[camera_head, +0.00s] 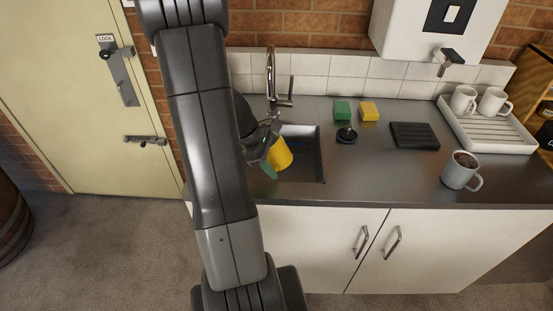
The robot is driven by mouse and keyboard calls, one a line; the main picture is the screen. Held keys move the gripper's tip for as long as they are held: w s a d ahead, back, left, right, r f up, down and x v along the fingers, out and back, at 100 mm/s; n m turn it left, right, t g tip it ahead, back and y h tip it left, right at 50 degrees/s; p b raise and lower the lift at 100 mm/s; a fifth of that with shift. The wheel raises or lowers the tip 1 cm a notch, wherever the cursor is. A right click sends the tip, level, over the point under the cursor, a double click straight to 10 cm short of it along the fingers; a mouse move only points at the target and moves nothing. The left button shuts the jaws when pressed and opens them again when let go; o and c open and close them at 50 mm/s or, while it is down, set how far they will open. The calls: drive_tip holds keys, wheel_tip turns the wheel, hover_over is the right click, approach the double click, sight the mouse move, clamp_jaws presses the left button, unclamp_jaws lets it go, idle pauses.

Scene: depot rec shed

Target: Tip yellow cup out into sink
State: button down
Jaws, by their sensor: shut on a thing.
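The yellow cup (280,154) is tilted over the sink (308,167). My gripper (267,142) is shut on the cup, at its upper left side. My arm hides the left part of the sink and part of the gripper. I cannot see into the cup or tell whether anything is coming out of it. A green patch shows just below left of the cup; I cannot tell what it is.
A tap (271,77) stands behind the sink. Green (342,110) and yellow (369,111) sponges, a black plug (346,134) and a dark ridged mat (414,135) lie to the right. A filled mug (461,171) stands near the front edge; a white drying rack (487,136) holds two mugs.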

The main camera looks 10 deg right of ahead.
drive_tip(key=shift+w+a+f+t+y+p, duration=0.15)
drive_tip(key=shift+a+t+y+p, duration=0.2)
drive_tip(key=shift+y+p, duration=0.4)
drive_tip(key=shift+w+a+f+t+y+p, duration=0.2)
drive_tip(key=shift+t+y+p, duration=0.3)
drive_tip(key=shift+y, duration=0.4)
drive_tip(key=shift+w+a+f+t+y+p, duration=0.1)
drive_tip(key=shift+a+t+y+p, duration=0.25)
drive_tip(key=shift+y+p, duration=0.45)
